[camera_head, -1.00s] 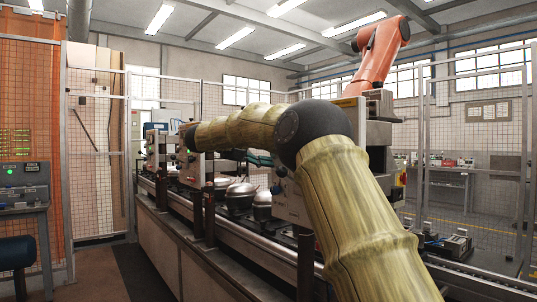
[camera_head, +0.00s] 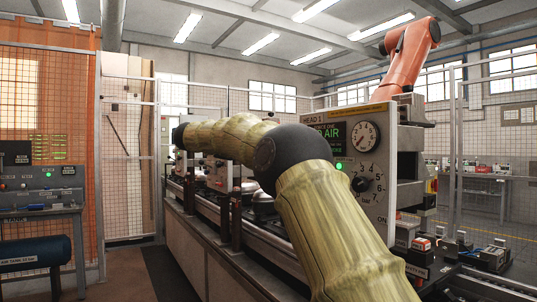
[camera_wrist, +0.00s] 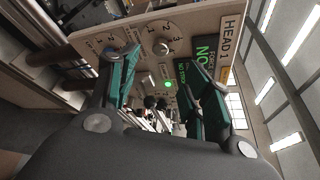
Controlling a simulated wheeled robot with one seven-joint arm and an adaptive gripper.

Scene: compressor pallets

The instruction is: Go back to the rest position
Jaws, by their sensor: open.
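My gripper (camera_wrist: 160,85) shows in the wrist view with its two green-padded fingers spread apart. It is open, and nothing is seen between the fingers. A panel marked HEAD 1 (camera_wrist: 185,25) with a knob and a lit green lamp lies beyond the fingers. In the head view my arm reaches forward and left across the line, and my gripper is hidden there. The HEAD 1 panel (camera_head: 352,125) stands to the right behind my arm, with a round gauge (camera_head: 367,136) and a numbered knob (camera_head: 361,184).
A conveyor line (camera_head: 215,215) runs away along my right, with dark posts (camera_head: 236,220) at its edge. A console (camera_head: 40,190) and a blue tank (camera_head: 35,253) stand at the left. Floor (camera_head: 120,270) is free between them. An orange robot arm (camera_head: 410,55) rises behind mesh fencing.

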